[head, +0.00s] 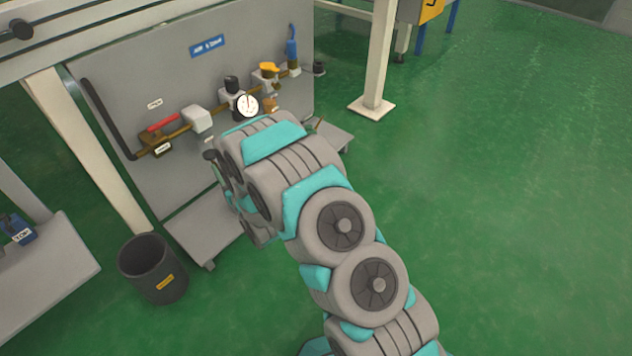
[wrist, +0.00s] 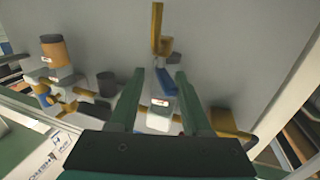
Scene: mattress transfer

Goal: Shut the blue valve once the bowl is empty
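In the head view a valve with a blue handle (head: 292,50), pointing up, is at the panel's upper right. In the wrist view a blue handle (wrist: 166,83) lies between my finger tips, apart from both fingers as far as I can see. I cannot tell whether it is the same valve. An amber, cup-like part (head: 270,104), perhaps the bowl, hangs below the pipe. An amber cylinder (wrist: 53,53) with a dark end shows in the wrist view. Whether a bowl is empty I cannot tell.
A red-handled valve (head: 163,123), a round gauge (head: 247,105) and a yellow-handled valve (head: 268,68) are on the grey panel (head: 120,75). A dark bin (head: 155,270) stands at lower left. A white post (head: 380,55) stands right of the panel. Green floor at right is clear.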

